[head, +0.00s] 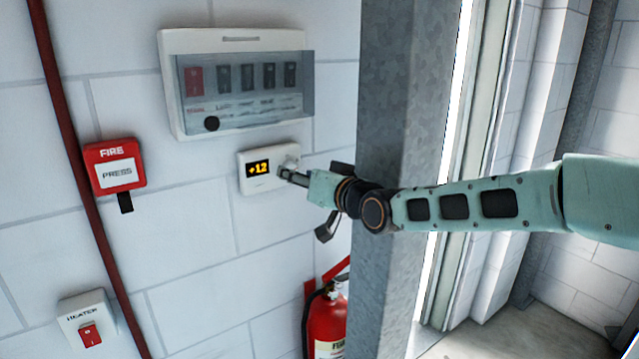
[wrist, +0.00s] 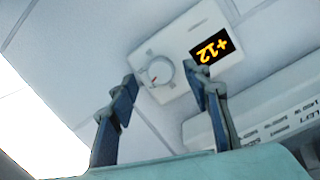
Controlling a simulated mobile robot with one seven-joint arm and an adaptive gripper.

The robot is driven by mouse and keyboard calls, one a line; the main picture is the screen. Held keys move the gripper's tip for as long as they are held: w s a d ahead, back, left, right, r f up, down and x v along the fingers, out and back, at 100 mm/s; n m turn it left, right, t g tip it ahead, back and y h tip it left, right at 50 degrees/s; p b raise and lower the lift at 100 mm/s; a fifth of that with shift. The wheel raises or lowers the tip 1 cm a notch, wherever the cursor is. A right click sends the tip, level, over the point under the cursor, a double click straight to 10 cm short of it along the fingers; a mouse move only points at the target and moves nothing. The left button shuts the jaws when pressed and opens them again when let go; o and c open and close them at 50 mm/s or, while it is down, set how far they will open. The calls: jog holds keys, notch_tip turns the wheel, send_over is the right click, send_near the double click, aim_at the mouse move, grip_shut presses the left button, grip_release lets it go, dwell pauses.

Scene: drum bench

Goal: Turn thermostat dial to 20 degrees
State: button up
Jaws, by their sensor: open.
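The thermostat (head: 262,183) is a white box on the white block wall, with a lit display reading +12 in yellow. In the wrist view the thermostat (wrist: 182,32) shows its round white dial (wrist: 158,72) with a small red mark. My gripper (head: 284,172) is at the right side of the thermostat in the head view and covers much of the dial there. In the wrist view my gripper (wrist: 161,80) is open, with one finger on each side of the dial. I cannot tell whether the fingers touch it.
A breaker panel (head: 180,120) with a clear cover is just above the thermostat. A red fire button (head: 115,153), a heater switch (head: 72,318) and a red pipe (head: 62,110) are left. A fire extinguisher (head: 326,325) hangs below. A grey steel column (head: 395,100) stands right, behind my arm.

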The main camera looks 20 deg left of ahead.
jog(key=v, duration=1)
jog(key=shift+a, duration=0.15)
dwell(0.4)
